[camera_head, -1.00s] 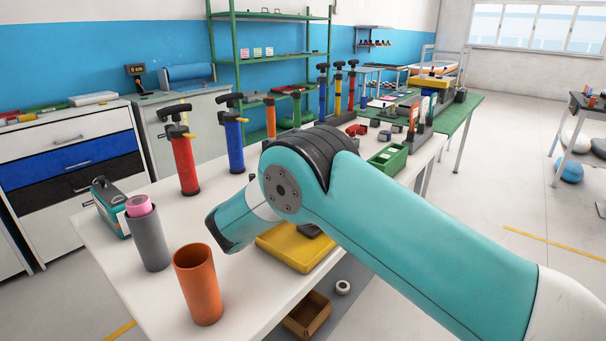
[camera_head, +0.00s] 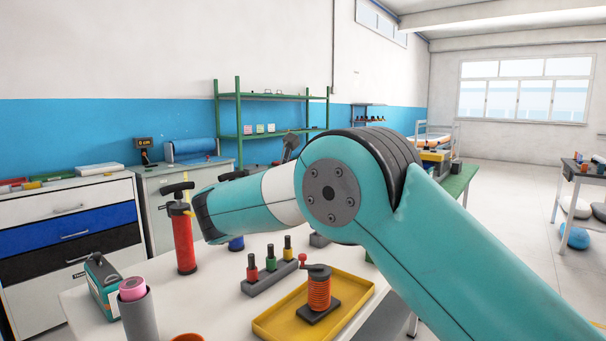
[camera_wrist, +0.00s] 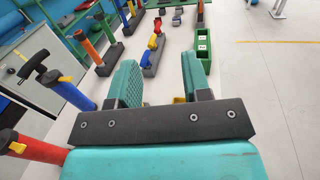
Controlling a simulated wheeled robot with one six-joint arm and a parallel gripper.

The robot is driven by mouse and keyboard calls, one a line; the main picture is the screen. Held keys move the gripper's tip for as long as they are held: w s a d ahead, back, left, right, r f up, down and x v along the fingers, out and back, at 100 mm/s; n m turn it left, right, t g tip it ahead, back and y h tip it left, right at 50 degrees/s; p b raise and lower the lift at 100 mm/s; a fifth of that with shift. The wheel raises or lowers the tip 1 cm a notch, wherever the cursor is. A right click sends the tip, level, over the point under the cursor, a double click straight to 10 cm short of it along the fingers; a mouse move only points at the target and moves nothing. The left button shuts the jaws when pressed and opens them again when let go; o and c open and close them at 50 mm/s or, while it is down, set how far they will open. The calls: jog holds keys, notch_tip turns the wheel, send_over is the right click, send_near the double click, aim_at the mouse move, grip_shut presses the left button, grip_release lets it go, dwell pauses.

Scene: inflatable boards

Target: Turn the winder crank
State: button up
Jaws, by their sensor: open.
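The winder (camera_head: 319,290) is a dark-framed spool wound with orange-red cord. It stands upright on a dark base in a yellow tray (camera_head: 268,327) on the white table. Its crank (camera_head: 304,260), with a red knob, sticks out at the upper left of the spool. My gripper (camera_wrist: 160,78) shows in the wrist view with its two green pads wide apart and nothing between them. In the head view my arm reaches left above and behind the winder, apart from the crank; the pads cannot be made out there. The wrist view does not clearly show the winder.
A block with red, green and black-topped pegs (camera_head: 270,278) stands just left of the tray. A red pump (camera_head: 182,240), a teal box (camera_head: 103,285) and a grey roll with a pink core (camera_head: 137,312) stand farther left. A green crate (camera_wrist: 203,45) shows in the wrist view.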

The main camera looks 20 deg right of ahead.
jog(key=shift+r, duration=0.75)
